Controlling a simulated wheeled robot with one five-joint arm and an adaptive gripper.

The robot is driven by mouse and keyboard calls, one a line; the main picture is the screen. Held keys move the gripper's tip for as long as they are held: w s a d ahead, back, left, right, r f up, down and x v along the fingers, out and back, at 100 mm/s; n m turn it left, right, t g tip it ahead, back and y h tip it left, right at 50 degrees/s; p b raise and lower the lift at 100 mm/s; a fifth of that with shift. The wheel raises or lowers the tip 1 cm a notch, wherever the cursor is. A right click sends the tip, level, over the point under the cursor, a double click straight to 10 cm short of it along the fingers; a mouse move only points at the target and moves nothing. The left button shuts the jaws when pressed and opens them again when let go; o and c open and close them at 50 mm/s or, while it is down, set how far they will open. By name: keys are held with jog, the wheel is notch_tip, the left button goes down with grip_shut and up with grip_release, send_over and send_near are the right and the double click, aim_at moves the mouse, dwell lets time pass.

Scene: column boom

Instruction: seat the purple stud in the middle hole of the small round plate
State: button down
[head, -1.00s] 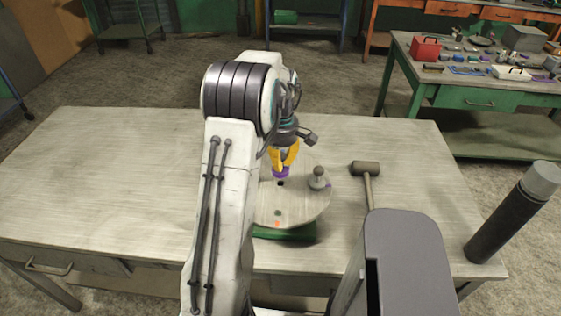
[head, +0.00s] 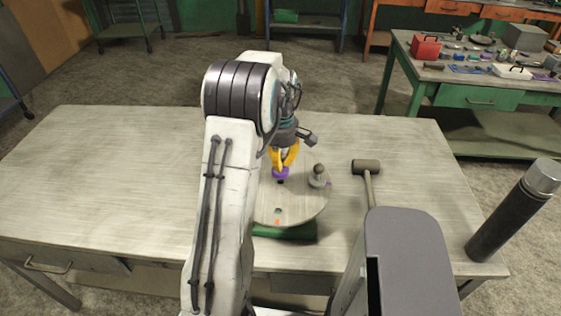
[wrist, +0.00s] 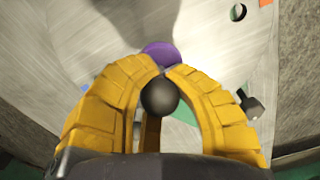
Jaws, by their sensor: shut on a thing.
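My gripper (head: 284,163), with yellow fingers, is shut on the purple stud (head: 281,173) over the small round plate (head: 295,208). In the wrist view, the stud's purple flange (wrist: 160,51) shows beyond the fingertips, with a dark ball (wrist: 158,97) between the fingers. A dark spot shows just below the stud in the head view; I cannot tell whether it is the hole or the stud's shank, nor whether the stud touches the plate. Another hole (head: 278,211) lies nearer the plate's front edge, beside an orange mark.
A grey knobbed piece (head: 318,177) stands on the plate's right side. The plate rests on a green base (head: 286,231). A mallet (head: 366,168) lies to the right, and a dark cylinder (head: 512,222) stands at the table's right edge. The table's left side is clear.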

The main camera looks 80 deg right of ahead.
aim_at(281, 172)
jog(key=shift+f+b, duration=1.35)
jog(key=shift+f, duration=0.6)
jog(key=shift+r, duration=0.1)
jog(key=c, duration=1.5)
grip_release()
jog(key=shift+c, duration=0.2)
jog(key=shift+r, duration=0.2)
jog(key=shift+r+p, duration=3.05)
jog(key=shift+r, duration=0.55)
jog(key=o, duration=0.7)
